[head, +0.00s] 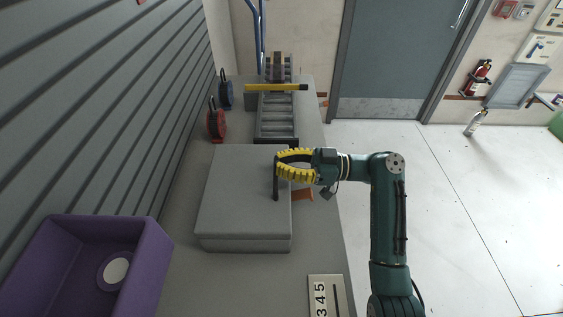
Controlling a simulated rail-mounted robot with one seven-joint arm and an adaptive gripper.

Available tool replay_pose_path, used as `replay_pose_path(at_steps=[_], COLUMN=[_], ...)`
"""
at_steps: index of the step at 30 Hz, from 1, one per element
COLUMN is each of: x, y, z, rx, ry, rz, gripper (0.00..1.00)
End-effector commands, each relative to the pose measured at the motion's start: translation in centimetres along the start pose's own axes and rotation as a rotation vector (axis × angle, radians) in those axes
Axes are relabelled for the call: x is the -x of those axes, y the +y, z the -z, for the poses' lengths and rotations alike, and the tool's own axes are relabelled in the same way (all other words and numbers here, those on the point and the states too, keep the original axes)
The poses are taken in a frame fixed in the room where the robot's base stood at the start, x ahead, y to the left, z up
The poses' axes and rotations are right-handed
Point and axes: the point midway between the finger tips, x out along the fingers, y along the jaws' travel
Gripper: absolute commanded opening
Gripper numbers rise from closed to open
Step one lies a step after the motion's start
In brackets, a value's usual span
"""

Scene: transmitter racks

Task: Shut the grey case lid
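The grey case (243,243) sits on the long grey bench. Its flat grey lid (238,190) looks lowered over the body, with a seam along the near side; I cannot tell whether it is fully shut. A black handle bar (276,188) runs along the lid's right edge. My gripper (279,164), with yellow ribbed fingers, reaches in from the right at that handle. Its fingers are apart, with the tips at the bar, overlapping its far part. I cannot tell whether they touch it.
A purple bin (155,258) with a white round item (116,271) stands front left. Red (216,122) and blue (225,92) reels stand at the left wall. A roller track (277,122) with a yellow bar (277,87) lies behind the case. A numbered plate (326,290) lies front right.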

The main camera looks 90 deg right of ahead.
Motion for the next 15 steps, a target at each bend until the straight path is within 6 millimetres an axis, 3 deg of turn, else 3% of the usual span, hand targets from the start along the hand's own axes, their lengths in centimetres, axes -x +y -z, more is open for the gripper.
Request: replay_pose_path(at_steps=[4, 5, 6, 9, 15], x=[-1.1, -0.9, 0.6, 3.2, 7.0], y=[-0.2, -0.1, 0.0, 0.0, 0.0], z=[4.0, 4.0, 2.8, 1.8, 0.3], rx=[0.012, 0.008, 0.003, 0.005, 0.008], ry=[0.004, 0.004, 0.003, 0.004, 0.006], rz=[0.01, 0.008, 0.003, 0.003, 0.007], gripper=[0.0, 0.0, 0.0, 0.0, 0.0])
